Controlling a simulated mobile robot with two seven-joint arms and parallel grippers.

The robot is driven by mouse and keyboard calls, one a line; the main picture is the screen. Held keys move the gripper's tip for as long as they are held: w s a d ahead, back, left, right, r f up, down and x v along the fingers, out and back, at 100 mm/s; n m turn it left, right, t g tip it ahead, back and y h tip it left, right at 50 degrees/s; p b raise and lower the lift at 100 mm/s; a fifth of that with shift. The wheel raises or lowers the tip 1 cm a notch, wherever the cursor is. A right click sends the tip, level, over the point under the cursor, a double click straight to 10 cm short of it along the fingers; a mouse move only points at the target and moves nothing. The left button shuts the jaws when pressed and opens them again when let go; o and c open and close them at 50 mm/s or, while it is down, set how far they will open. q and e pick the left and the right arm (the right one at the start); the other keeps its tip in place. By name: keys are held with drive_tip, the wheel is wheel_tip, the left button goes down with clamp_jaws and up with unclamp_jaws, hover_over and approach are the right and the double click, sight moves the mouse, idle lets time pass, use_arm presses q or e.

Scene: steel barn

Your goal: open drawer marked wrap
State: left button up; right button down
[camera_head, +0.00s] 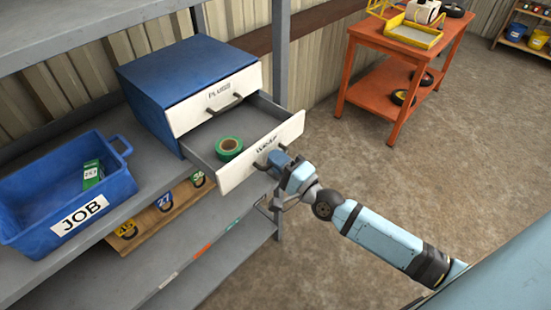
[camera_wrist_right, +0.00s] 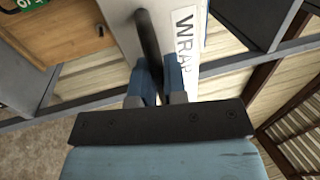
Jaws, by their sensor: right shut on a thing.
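A blue two-drawer cabinet (camera_head: 185,72) stands on a grey metal shelf. Its lower drawer (camera_head: 236,172), marked WRAP, is pulled well out, and a green roll of tape (camera_head: 229,147) lies inside it. The upper drawer (camera_head: 216,95) is closed. My right gripper (camera_head: 277,160) is at the front of the wrap drawer, shut on its dark handle. In the right wrist view the handle (camera_wrist_right: 149,45) runs between the fingers (camera_wrist_right: 160,82), beside the WRAP label (camera_wrist_right: 185,45). My left gripper is not in view.
A blue bin marked JOB (camera_head: 80,217) stands on the shelf left of the cabinet. A wooden board with numbered tags (camera_head: 165,207) lies below. A grey shelf post (camera_head: 281,60) rises just behind the open drawer. An orange cart (camera_head: 400,62) stands at the back right; the floor between is clear.

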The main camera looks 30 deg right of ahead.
drive_tip(key=c, duration=1.2)
unclamp_jaws()
drive_tip(key=b+v, duration=0.3)
drive_tip(key=v, duration=1.1)
drive_tip(key=shift+w, duration=0.1)
drive_tip(key=s+a+f+n+g+h+p, duration=0.2)
drive_tip(key=s+a+f+n+g+p, duration=0.1)
drive_tip(key=f+n, duration=0.3)
drive_tip(key=s+a+f+n+g+h+p, duration=0.1)
drive_tip(key=s+a+f+n+g+p, duration=0.3)
drive_tip(key=n, duration=0.7)
wheel_tip(320, 180, down, 3)
drive_tip(key=shift+s+a+r+g+h, duration=0.1)
drive_tip(key=shift+s+a+g+h, duration=0.3)
drive_tip(key=shift+a, duration=0.8)
